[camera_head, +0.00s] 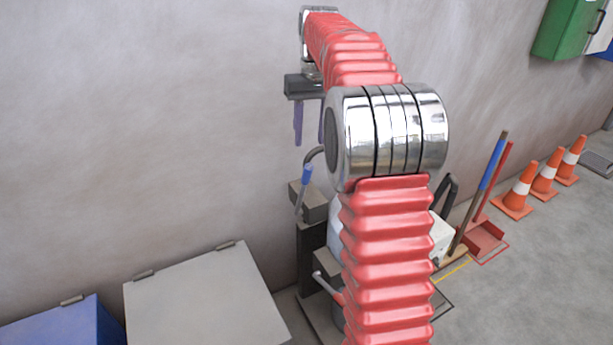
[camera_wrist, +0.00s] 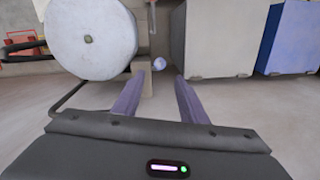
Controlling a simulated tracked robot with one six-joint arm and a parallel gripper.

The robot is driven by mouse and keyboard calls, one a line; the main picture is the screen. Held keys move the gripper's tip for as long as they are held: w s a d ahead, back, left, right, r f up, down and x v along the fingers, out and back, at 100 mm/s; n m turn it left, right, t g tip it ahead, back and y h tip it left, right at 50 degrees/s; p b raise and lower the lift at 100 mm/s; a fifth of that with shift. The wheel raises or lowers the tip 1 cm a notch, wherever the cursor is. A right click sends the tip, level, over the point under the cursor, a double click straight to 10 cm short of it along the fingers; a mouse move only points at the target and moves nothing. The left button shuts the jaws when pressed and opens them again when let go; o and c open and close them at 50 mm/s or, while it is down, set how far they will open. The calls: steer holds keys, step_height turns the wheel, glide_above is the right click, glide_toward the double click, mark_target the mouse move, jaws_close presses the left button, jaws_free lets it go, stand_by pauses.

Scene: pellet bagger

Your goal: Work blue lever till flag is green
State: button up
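The blue lever (camera_head: 306,175) is a bent grey handle with a blue grip, on a grey block at the machine's left side in the head view. My gripper (camera_head: 309,141) is above it, with its purple fingers pointing down. In the wrist view my gripper (camera_wrist: 160,77) is open with nothing held. A small pale bluish round end (camera_wrist: 159,63) shows just beyond the fingertips; I cannot tell if it is the lever. A second lever with a red part (camera_head: 327,286) sits lower on the machine. I cannot make out the flag; my arm hides much of the machine.
A large white round body (camera_wrist: 90,38) stands left of the fingers in the wrist view. A grey box (camera_head: 205,300) and a blue box (camera_head: 65,325) stand left of the machine. Brooms (camera_head: 480,190) and orange cones (camera_head: 520,190) are to the right. The wall is close behind.

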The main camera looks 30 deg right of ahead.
mark_target(306, 183)
steer(key=shift+w, duration=0.2)
steer(key=f, duration=1.3)
steer(key=shift+a+f, duration=0.35)
steer(key=shift+a, duration=0.05)
steer(key=shift+c, duration=0.6)
jaws_close()
